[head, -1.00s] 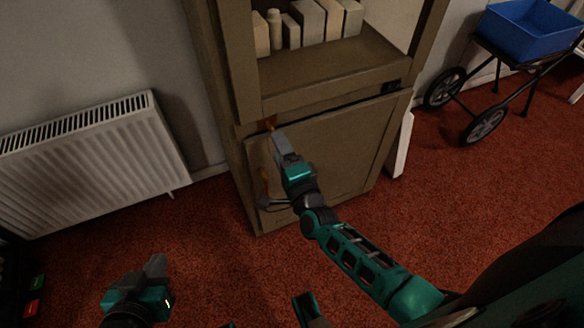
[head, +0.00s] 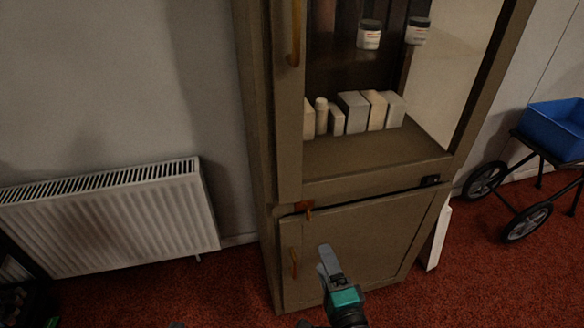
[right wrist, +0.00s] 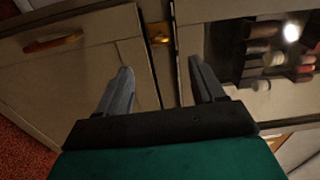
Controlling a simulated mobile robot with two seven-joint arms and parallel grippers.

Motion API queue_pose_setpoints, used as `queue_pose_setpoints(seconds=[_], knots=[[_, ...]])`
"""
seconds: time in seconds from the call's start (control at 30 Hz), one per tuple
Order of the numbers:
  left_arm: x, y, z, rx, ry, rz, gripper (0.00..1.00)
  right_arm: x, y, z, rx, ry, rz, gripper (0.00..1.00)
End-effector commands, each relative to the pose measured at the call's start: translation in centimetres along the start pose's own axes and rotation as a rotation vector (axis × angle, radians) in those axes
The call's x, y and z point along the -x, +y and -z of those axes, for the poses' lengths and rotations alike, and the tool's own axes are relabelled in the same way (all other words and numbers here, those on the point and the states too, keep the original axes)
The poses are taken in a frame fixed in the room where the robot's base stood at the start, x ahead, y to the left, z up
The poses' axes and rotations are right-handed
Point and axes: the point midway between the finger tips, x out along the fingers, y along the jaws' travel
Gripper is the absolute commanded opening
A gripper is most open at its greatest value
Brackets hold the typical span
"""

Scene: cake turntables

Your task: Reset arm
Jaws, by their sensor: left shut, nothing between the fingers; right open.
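My right gripper (head: 323,258) is in front of the lower door (head: 365,240) of a brown cabinet. Its two grey fingers stand apart with nothing between them in the right wrist view (right wrist: 160,68). The cabinet's orange latch (head: 307,210) is above the fingers in the head view; it also shows beyond them in the right wrist view (right wrist: 160,36). Of my left gripper (head: 177,325) only a small grey tip shows at the bottom edge; the rest is out of frame.
The lower door has an orange handle (head: 294,263). Boxes (head: 352,112) and jars (head: 369,35) stand inside the upper cabinet. A white radiator (head: 110,220) is at left. A cart with a blue bin (head: 555,125) is at right. Red carpet (head: 480,290) lies open beside the cabinet.

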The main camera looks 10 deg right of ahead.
Motion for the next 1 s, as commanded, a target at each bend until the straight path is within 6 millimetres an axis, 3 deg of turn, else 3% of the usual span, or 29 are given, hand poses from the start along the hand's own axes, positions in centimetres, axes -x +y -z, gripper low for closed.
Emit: queue_pose_setpoints(seconds=[0.13, 0.23, 0.37, 0.5, 0.7, 0.8, 1.0], knots=[[0.3, -0.1, 0.4, -0.006, 0.0, 0.0, 0.0, 0.2, -0.5, -0.2, 0.038, -0.015, -0.01, 0.68], [1.0, -0.2, 1.5, -0.01, 0.003, 0.004, 0.0, 1.1, -1.7, -0.7, 0.2, -0.076, -0.053, 0.68], [2.2, -0.7, 3.0, -0.015, 0.008, 0.018, 0.0, 3.4, -3.7, -1.4, 0.594, -0.225, -0.142, 0.68], [3.7, -1.7, 2.3, -0.014, -0.023, 0.049, 0.0, 6.5, -5.2, -0.8, 1.057, -0.399, -0.233, 0.68], [4.5, -2.1, 3.0, -0.019, -0.015, 0.061, 0.0, 9.5, -6.2, 1.1, 1.485, -0.572, -0.322, 0.68], [4.5, -2.4, 2.8, -0.018, -0.015, 0.068, 0.0, 10.0, -6.3, 1.6, 1.565, -0.606, -0.34, 0.68], [4.5, -2.4, 2.8, -0.018, -0.015, 0.068, 0.0, 10.0, -6.3, 1.6, 1.565, -0.606, -0.34, 0.68]])
